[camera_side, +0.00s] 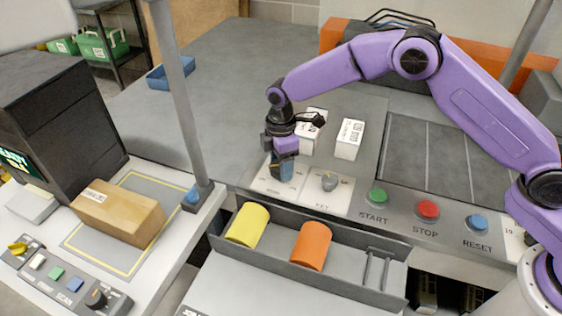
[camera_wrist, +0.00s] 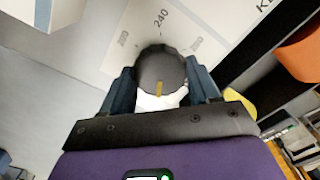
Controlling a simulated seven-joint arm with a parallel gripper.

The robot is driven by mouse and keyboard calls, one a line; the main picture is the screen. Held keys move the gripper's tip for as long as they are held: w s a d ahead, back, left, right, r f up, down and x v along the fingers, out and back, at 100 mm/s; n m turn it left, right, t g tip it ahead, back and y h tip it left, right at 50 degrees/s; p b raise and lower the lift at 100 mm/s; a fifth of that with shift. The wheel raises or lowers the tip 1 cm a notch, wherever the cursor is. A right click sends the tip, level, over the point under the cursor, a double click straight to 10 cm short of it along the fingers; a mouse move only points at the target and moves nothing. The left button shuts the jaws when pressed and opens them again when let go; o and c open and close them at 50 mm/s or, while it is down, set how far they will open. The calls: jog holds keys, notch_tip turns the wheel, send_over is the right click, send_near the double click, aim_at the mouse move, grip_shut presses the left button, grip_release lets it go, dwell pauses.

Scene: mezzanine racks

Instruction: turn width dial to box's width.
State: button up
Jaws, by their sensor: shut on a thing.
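My gripper (camera_side: 281,172) points down at the panel, left of the key switch. In the wrist view, my gripper (camera_wrist: 160,85) has its two dark blue fingers shut on the sides of a round dark dial (camera_wrist: 158,66). The dial has a yellow pointer mark toward the near side, away from the printed 240. The other scale numbers are too blurred to read. In the side view the fingers hide most of the dial. A brown cardboard box (camera_side: 118,212) with a label lies inside a yellow outline on the left bench; no width figure is legible on it.
Two white labelled blocks (camera_side: 348,139) stand just behind my gripper. A key switch (camera_side: 329,181), green START (camera_side: 377,196), red STOP (camera_side: 428,209) and blue RESET (camera_side: 477,223) buttons lie to the right. A grey tray (camera_side: 345,285) with yellow (camera_side: 248,225) and orange (camera_side: 311,245) pieces is in front.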

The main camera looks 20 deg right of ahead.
jog(key=m, duration=1.1)
dwell(0.3)
jog(key=shift+m, duration=0.4)
jog(key=o, duration=1.1)
jog(key=shift+c, duration=0.2)
jog(key=shift+r, duration=0.15)
notch_tip(320, 180, up, 17)
jog(key=shift+r, duration=0.1)
